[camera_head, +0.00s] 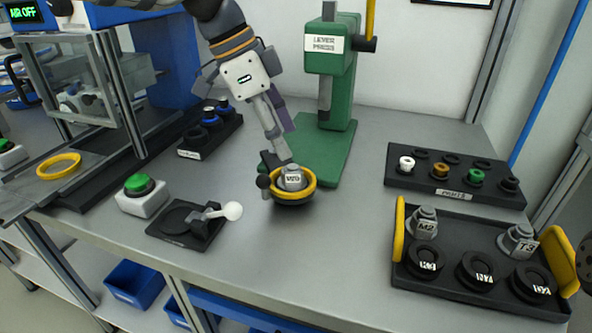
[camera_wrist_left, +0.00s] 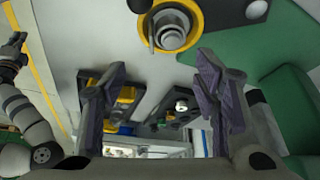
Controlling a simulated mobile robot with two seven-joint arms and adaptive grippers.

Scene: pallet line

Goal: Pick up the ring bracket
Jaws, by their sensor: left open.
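A grey round part with a collar and a white label (camera_head: 292,177) sits upright in a black bowl-like holder with a yellow rim (camera_head: 307,192), in front of the green press. It looks like the ring bracket, but the label is too small to read surely. My left gripper (camera_head: 281,140) is just above and behind it, pointing down, empty. In the left wrist view the grey part (camera_wrist_left: 171,29) is at the top, beyond my open fingers (camera_wrist_left: 165,95), apart from them. A dark, partly cut-off shape at the right edge of the head view may be my right gripper (camera_head: 586,250).
The green lever press (camera_head: 333,75) stands close behind the holder. A black tray with yellow handles (camera_head: 399,228) holds labelled grey and black parts at right. A parts rack (camera_head: 455,195) stands behind it. A green button box (camera_head: 142,195) and a black clamp fixture (camera_head: 185,224) are at left.

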